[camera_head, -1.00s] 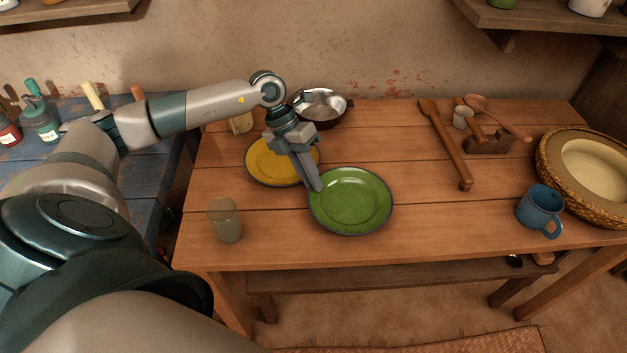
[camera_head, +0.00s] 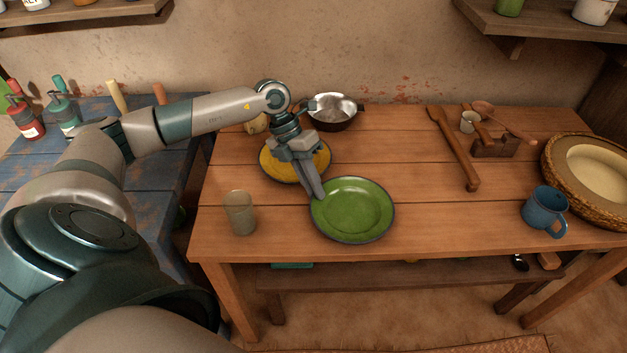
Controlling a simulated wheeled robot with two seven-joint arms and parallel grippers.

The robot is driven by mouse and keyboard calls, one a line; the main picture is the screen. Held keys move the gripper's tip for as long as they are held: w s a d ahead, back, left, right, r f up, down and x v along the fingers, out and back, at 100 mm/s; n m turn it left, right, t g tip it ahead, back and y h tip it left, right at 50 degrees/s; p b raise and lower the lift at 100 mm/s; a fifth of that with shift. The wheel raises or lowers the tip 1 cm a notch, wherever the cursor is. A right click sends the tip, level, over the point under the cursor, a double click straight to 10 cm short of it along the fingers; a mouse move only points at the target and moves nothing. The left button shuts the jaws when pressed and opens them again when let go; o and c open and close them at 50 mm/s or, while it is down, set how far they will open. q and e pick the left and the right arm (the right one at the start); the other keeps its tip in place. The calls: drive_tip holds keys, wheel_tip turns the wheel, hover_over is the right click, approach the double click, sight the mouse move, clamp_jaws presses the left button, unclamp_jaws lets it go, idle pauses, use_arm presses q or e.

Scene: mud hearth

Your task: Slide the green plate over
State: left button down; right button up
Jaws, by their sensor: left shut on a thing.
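The green plate (camera_head: 352,210) with a dark rim lies on the wooden table, close to its front edge. My left gripper (camera_head: 318,193) reaches down from the back left and is shut on the plate's left rear rim. The fingers hide a little of that rim. The plate looks flat on the table. My right gripper is out of view.
A yellow plate (camera_head: 277,163) lies behind left, partly hidden by my gripper. A cup (camera_head: 240,213) stands left of the green plate. A metal bowl (camera_head: 335,112) is behind. A blue mug (camera_head: 545,211) stands right. The table between plate and mug is clear.

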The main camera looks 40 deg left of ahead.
use_arm(q)
drive_tip(key=c, duration=1.7)
unclamp_jaws()
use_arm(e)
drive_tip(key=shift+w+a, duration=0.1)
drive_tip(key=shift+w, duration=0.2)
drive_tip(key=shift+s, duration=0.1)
